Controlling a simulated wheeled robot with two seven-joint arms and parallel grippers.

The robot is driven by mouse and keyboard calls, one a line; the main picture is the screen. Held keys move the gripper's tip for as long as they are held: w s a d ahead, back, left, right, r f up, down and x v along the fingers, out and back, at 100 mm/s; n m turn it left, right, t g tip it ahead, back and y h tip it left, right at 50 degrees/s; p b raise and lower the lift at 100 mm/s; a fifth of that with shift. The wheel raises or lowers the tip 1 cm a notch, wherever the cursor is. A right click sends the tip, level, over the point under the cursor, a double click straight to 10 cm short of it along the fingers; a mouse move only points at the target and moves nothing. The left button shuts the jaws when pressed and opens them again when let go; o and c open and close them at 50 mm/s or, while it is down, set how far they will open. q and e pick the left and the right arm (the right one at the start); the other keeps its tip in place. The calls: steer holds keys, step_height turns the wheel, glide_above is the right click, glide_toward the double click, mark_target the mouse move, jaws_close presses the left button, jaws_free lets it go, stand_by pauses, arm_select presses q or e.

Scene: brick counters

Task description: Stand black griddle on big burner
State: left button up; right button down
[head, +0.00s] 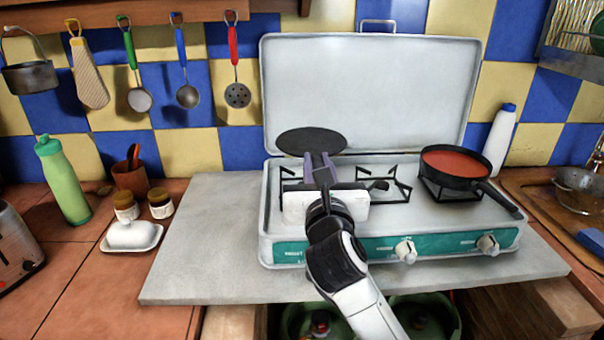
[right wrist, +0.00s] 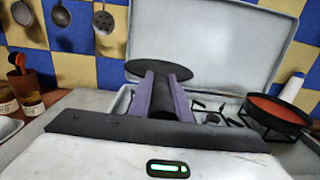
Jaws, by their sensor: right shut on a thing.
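The black griddle (head: 311,140) is a flat dark disc at the back left of the stove, in front of the raised lid. My right gripper (head: 319,168) is shut on its handle. In the right wrist view the handle lies between the purple fingers (right wrist: 163,98), with the griddle disc (right wrist: 164,70) beyond them. The disc appears raised above the stove top. The white camp stove (head: 262,215) has a left burner whose grate (head: 288,186) is partly hidden by my gripper. A middle grate (head: 398,184) is bare. My left gripper is not in view.
A black pan of red sauce (head: 455,162) sits on the right burner, handle toward the front right. The open lid (head: 370,90) stands behind the burners. A white bottle (head: 500,140) stands right of the lid. The grey slab (head: 200,240) left of the stove is clear.

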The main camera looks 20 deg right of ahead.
steer(key=shift+w+a+r, duration=0.2)
steer(key=shift+w+r, duration=0.05)
steer(key=shift+w, duration=0.25)
steer(key=shift+f+b, duration=0.85)
steer(key=shift+f, duration=3.75)
steer(key=shift+f+b, duration=0.3)
steer(key=shift+f, duration=0.35)
steer(key=c, duration=1.6)
jaws_free()
steer(key=shift+c, duration=0.2)
